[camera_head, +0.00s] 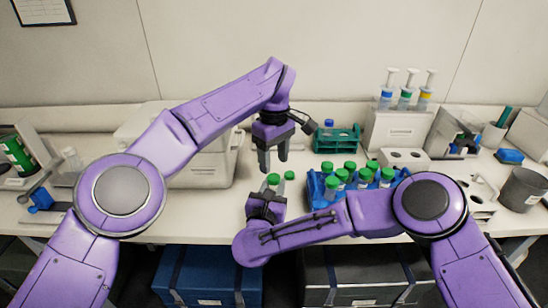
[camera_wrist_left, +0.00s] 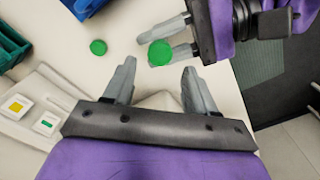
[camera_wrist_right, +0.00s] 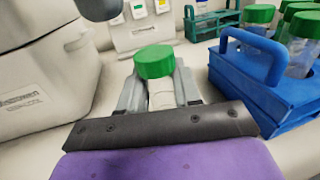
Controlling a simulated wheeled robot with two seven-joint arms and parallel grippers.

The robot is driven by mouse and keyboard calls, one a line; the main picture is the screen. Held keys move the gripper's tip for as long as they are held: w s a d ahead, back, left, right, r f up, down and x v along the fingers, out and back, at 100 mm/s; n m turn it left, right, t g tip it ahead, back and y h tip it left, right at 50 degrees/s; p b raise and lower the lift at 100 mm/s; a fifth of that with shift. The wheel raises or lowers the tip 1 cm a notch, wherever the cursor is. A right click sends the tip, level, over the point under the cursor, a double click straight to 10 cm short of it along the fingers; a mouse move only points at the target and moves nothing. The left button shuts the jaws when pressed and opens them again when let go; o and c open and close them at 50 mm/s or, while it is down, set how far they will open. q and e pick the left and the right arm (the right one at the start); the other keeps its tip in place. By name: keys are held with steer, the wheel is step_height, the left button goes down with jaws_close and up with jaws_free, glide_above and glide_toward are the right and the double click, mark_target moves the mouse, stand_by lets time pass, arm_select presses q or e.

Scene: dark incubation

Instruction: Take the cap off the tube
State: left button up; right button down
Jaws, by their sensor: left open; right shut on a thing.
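The tube (camera_wrist_right: 161,94) has a green cap (camera_wrist_right: 154,62) on top. My right gripper (camera_wrist_right: 157,90) is shut on the tube's body below the cap, holding it roughly upright. The cap also shows in the left wrist view (camera_wrist_left: 160,53), beside the right gripper's fingertips, and in the head view (camera_head: 272,179). My left gripper (camera_head: 272,158) points down, open and empty, above the held tube. In the left wrist view its fingers (camera_wrist_left: 158,68) are apart, with the cap just beyond the gap. The lower tube is hidden by my right gripper.
Another green disc, apparently a cap (camera_wrist_left: 97,47), is on the bench close by. A blue rack (camera_head: 316,188) with several green-capped tubes stands to the right. A teal rack (camera_head: 337,139) is behind. A large pale machine (camera_head: 205,170) stands behind at the left.

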mark_target(274, 177)
arm_select(q)
step_height(274, 177, down, 5)
steer(key=shift+r, duration=0.1)
jaws_close()
